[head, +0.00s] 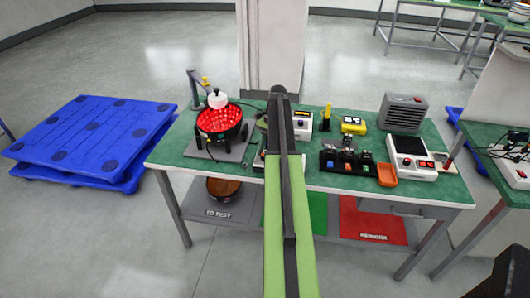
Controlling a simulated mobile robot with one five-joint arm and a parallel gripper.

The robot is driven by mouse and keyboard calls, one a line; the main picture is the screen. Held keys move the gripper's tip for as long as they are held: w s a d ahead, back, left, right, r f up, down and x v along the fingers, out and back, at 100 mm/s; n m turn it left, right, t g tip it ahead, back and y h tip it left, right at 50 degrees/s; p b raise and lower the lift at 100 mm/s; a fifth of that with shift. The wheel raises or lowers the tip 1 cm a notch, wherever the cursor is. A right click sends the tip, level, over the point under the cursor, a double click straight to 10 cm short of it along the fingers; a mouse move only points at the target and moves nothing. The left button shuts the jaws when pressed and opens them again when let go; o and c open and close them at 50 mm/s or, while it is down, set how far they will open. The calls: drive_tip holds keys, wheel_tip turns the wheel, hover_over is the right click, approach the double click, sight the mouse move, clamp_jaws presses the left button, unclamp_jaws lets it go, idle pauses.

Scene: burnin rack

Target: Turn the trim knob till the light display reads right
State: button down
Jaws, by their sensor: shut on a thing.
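My arm reaches out over the middle of the green-topped bench (165,150), and its dark end overlaps the foot of the pillar in the picture. The jaws are hidden behind my own arm, so I cannot see what they hold. I cannot make out the trim knob. A white unit with a lit orange display (302,115) stands just right of my arm. Its reading is too small to tell.
A red-lit bowl feeder (221,121) stands on the left of the bench. Blue pallets (90,135) lie at left.

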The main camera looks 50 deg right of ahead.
drive_tip(key=shift+n+g, duration=0.3)
drive_tip(key=shift+n, duration=0.4)
drive_tip(key=c, duration=1.1)
unclamp_jaws()
drive_tip(key=p+v, duration=1.6)
drive_tip(key=v, duration=0.1)
drive_tip(key=shift+r, duration=0.3)
drive_tip(key=shift+a, duration=0.1)
